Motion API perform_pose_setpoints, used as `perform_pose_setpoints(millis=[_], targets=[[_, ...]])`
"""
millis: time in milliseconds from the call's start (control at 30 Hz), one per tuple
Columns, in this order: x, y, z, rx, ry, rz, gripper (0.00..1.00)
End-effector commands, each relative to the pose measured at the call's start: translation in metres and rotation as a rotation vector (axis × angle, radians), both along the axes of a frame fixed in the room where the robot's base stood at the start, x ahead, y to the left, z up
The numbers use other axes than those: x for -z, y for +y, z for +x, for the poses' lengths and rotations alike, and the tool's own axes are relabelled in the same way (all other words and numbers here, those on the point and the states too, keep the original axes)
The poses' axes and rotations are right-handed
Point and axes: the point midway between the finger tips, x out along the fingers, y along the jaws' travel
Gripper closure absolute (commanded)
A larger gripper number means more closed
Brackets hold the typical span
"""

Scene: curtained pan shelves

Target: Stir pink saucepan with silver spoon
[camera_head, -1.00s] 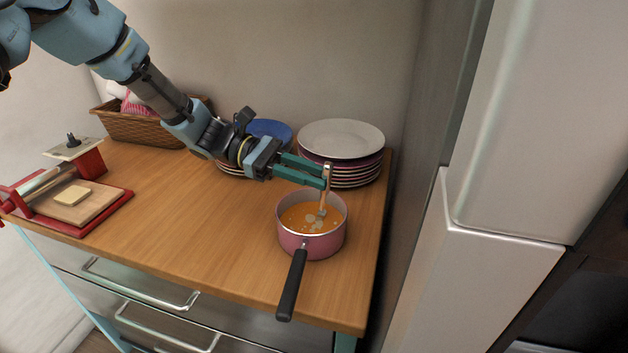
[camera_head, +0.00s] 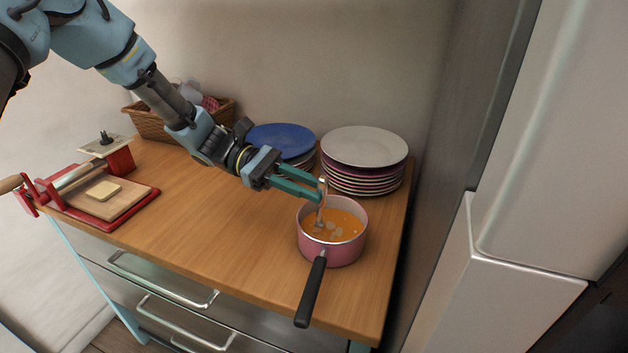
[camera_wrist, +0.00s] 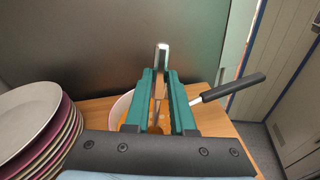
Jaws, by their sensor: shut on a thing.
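The pink saucepan (camera_head: 334,254) stands on the wooden counter near its right front corner, its black handle pointing to the front. It holds orange liquid with several pale bits. My gripper (camera_head: 321,190) is above the pan's left rear rim, shut on the silver spoon (camera_head: 321,208). The spoon is close to upright, and its lower end is in the liquid. In the wrist view the spoon (camera_wrist: 161,62) stands between the green fingers (camera_wrist: 160,98), which hide much of the pan (camera_wrist: 120,110).
A stack of plates (camera_head: 364,147) stands close behind the pan, with blue plates (camera_head: 281,138) to its left. A wicker basket (camera_head: 150,122) and a red-framed board (camera_head: 105,198) are at the left. A tall panel borders the counter's right side. The counter's middle is clear.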

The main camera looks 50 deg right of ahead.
Motion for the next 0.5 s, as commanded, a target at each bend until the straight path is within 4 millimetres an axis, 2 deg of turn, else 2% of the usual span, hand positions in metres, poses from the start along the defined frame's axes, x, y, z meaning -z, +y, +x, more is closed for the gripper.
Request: perform_pose_setpoints(millis=[200,500], targets=[[-0.001,0.013,-0.015,0.000,0.001,0.002,1.00],[-0.001,0.006,-0.037,0.002,0.002,0.000,1.00]])
